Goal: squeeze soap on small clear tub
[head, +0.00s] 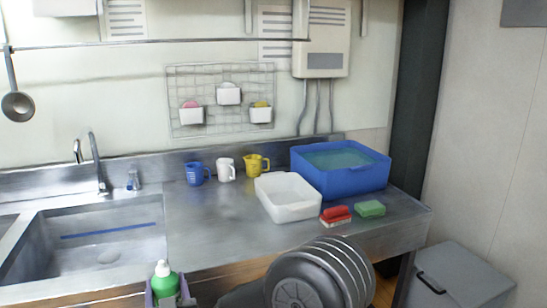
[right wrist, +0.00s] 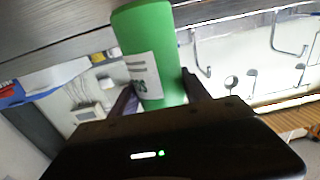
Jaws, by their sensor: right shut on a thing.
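The green soap bottle (head: 165,281) with a white cap stands about upright at the bottom of the head view, in front of the counter's near edge by the sink. My right gripper (head: 170,296) is shut on it, its purple fingers on both sides. In the right wrist view the bottle (right wrist: 150,45) with its white label sits between the fingers (right wrist: 157,95). The small clear tub (head: 291,213), whitish and translucent, stands on the counter to the right of the bottle and farther back. It looks empty. My left gripper is out of view.
A large blue tub (head: 352,184) of liquid stands behind the clear tub, close to it. A red-handled brush (head: 336,213) and green sponge (head: 370,208) lie to the right. Blue, white and yellow cups (head: 226,170) stand behind. The counter (head: 215,222) left of the tub is bare.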

